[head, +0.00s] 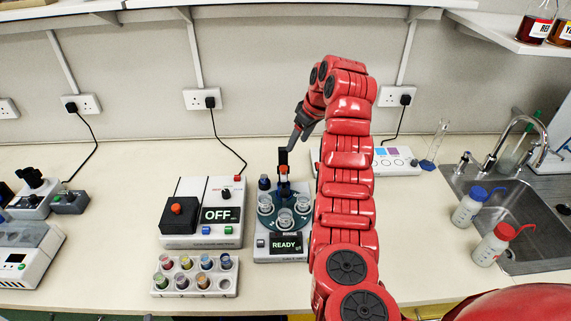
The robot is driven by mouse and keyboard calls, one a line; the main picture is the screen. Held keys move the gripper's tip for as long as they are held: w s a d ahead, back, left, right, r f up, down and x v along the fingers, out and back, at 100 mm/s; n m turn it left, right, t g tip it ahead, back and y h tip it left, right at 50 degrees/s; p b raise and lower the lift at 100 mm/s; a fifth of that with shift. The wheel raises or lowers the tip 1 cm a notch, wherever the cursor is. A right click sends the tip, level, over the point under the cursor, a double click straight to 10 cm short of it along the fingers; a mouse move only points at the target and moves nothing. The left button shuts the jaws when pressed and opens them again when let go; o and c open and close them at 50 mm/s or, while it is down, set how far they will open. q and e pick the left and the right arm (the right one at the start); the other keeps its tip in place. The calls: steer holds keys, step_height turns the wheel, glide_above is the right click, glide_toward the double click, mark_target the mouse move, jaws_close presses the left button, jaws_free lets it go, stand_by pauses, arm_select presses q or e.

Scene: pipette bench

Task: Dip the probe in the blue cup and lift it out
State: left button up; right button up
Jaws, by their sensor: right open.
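A carousel device (289,243) with a "READY" display stands at the centre of the bench. It carries several clear cups, one of them a front cup (284,218). A dark upright head with an orange part (284,171) rises over the carousel; it may hold the probe, but I cannot make the probe out. I cannot tell which cup is the blue one; a bluish cup (206,262) sits in the white rack (160,293). My right gripper (294,143) is open, just above and behind the dark head, pointing down-left. My left gripper is out of view.
A device reading "OFF" (222,215) stands left of the carousel. A white panel with coloured squares (396,160) is behind my right arm. Wash bottles (469,207) and a sink (520,205) are at the right. The bench's left-middle back is clear.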

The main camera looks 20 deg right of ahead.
mark_target(284, 167)
steer(key=p+x, duration=0.2)
steer(key=x, duration=0.9)
steer(key=shift+a+f, duration=0.1)
steer(key=shift+a, duration=0.1)
steer(key=shift+p+x, duration=0.3)
steer(key=shift+x, duration=0.5)
jaws_close()
stand_by(0.3)
